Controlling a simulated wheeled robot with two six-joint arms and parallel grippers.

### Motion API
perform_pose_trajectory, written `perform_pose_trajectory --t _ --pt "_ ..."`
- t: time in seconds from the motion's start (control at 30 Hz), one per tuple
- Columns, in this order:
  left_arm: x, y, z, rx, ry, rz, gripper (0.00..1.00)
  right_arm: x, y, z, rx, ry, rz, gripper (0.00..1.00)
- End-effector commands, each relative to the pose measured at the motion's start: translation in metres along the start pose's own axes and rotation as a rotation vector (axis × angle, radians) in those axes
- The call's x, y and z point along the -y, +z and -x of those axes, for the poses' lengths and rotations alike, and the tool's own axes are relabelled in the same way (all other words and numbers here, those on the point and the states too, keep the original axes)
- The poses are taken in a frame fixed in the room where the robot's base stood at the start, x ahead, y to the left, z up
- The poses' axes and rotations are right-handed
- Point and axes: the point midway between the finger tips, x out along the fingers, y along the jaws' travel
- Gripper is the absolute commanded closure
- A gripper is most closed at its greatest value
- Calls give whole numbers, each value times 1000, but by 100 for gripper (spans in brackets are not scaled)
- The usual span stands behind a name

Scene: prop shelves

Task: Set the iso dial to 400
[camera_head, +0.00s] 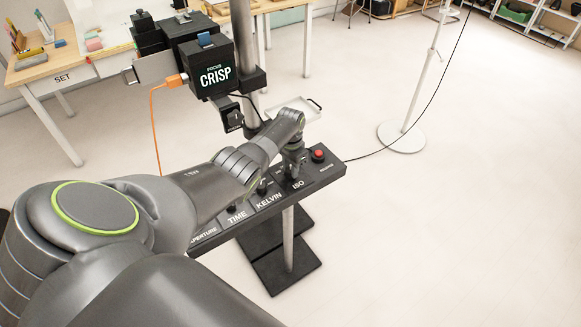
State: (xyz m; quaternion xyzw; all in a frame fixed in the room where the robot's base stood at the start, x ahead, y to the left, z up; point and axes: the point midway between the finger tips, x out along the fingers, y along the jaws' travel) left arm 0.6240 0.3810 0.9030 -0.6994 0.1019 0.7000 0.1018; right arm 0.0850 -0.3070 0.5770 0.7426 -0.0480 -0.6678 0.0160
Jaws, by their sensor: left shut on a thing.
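A dark control panel (330,171) stands on a post in the middle of the view, with labelled dials for aperture, time, kelvin and ISO. The ISO label (298,184) is near its right end. My left gripper (294,168) reaches down at the ISO position and is shut on the ISO dial, which it hides. The dial's setting cannot be read from here. The kelvin dial (262,187) and the time dial (231,209) stand to the left along the panel. My right gripper is not in view.
A red button (318,155) sits just right of the ISO position. A black camera box (212,75) reading "FOCUS CRISP" is mounted behind the panel, with an orange cable (152,120). A white stand (402,130) is at the right. The floor on the right is clear.

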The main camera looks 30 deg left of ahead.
Motion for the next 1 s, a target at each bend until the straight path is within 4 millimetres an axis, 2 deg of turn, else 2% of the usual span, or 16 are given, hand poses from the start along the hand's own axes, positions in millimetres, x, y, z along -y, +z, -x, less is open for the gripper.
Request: perform_pose_trajectory --t 0.57,0.6,0.73,1.0 --pt "0 -1 1 -4 -2 -34 94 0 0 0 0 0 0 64" --pt "0 -1 1 -4 -2 -34 67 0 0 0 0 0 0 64" --pt "0 -1 1 -3 -1 -33 50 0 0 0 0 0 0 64" --pt "0 0 1 -1 -1 -32 49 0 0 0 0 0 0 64"
